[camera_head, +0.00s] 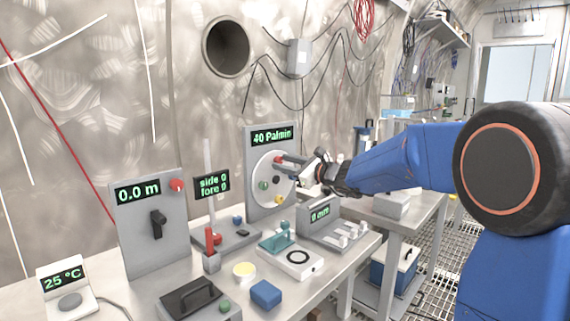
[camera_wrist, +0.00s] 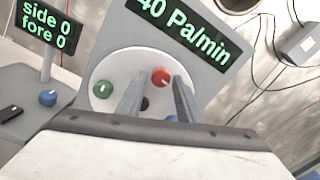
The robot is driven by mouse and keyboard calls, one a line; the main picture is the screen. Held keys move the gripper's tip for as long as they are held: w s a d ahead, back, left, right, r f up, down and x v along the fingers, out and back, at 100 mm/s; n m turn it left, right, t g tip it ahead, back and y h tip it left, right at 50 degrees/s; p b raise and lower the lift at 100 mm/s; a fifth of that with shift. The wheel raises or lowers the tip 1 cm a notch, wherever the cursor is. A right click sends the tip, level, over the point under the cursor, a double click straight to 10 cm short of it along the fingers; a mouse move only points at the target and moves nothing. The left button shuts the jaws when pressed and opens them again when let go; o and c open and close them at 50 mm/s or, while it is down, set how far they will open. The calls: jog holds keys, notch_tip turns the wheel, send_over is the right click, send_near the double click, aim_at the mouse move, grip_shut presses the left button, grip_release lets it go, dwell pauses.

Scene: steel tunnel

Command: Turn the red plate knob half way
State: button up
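The red plate knob (camera_wrist: 161,76) sits on a round white plate (camera_wrist: 100,104) on an upright grey panel (camera_head: 257,210). It carries a small white mark. In the head view, the red knob (camera_head: 278,160) shows at the plate's upper right, partly behind my gripper (camera_head: 287,164). In the wrist view, my gripper's two fingers (camera_wrist: 160,82) are apart and point at the plate, with the red knob between their tips. I cannot tell whether either finger touches it. A green knob (camera_wrist: 103,89) is on the plate's left. A display (camera_wrist: 185,28) above reads "40 Pa/min".
A blue knob (camera_wrist: 172,118) is partly hidden by a finger; a yellow knob (camera_head: 279,199) is low on the plate. A "0.0 m" panel (camera_head: 150,238), a "side 0 fore 0" display (camera_head: 212,184) and a "0 mm" device (camera_head: 320,214) stand nearby on the bench.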

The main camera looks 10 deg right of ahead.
jog(key=shift+o, duration=0.5)
jog(key=shift+r, duration=0.1)
jog(key=shift+s+d, duration=0.15)
jog(key=shift+s, duration=0.05)
jog(key=v, duration=1.7)
